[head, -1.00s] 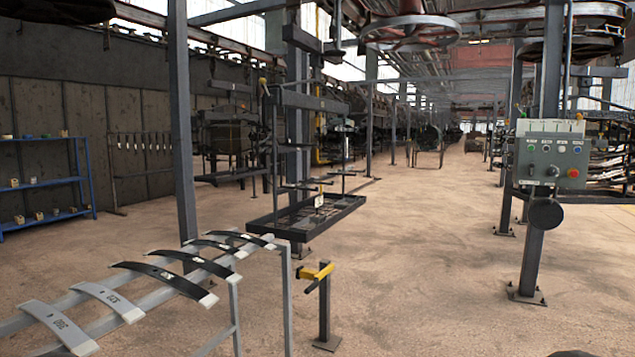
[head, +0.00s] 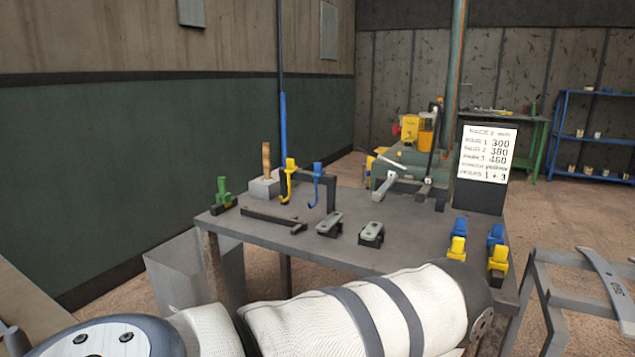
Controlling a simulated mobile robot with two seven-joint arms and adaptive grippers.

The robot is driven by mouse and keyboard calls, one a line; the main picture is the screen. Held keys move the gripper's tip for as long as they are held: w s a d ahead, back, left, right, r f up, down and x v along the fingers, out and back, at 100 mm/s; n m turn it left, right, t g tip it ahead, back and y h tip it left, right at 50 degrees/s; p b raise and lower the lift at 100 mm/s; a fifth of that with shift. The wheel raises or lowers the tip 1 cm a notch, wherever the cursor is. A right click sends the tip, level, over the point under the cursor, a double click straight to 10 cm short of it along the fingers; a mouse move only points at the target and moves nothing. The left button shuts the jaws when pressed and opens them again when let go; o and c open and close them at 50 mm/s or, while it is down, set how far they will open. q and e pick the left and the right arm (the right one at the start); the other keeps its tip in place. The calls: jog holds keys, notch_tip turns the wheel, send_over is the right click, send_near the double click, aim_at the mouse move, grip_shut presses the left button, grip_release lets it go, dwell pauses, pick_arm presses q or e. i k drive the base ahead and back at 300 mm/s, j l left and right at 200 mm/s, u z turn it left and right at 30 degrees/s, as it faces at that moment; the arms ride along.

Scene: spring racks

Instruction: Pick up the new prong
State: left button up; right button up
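A grey workbench (head: 345,232) stands ahead in the head view. On it, a yellow hook-shaped piece (head: 290,182) and a blue hook-shaped piece (head: 318,186) hang apart on a small dark stand. I cannot tell from the picture which piece is the new prong. A dark bar (head: 272,218) lies flat on the bench in front of them. One of my arms, in a white sleeve, crosses the bottom of the view and hides part of the bench's front. Neither of my grippers is in view.
The bench also holds a wooden-handled tool in a grey block (head: 264,188), a green clamp (head: 223,195), two small dark devices (head: 330,224), several blue and yellow blocks (head: 457,247) and a number sign (head: 486,155). A grey bin (head: 185,270) stands left; a spring rack (head: 560,285) stands right.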

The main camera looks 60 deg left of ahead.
aim_at(377, 196)
jog(key=u, duration=1.6)
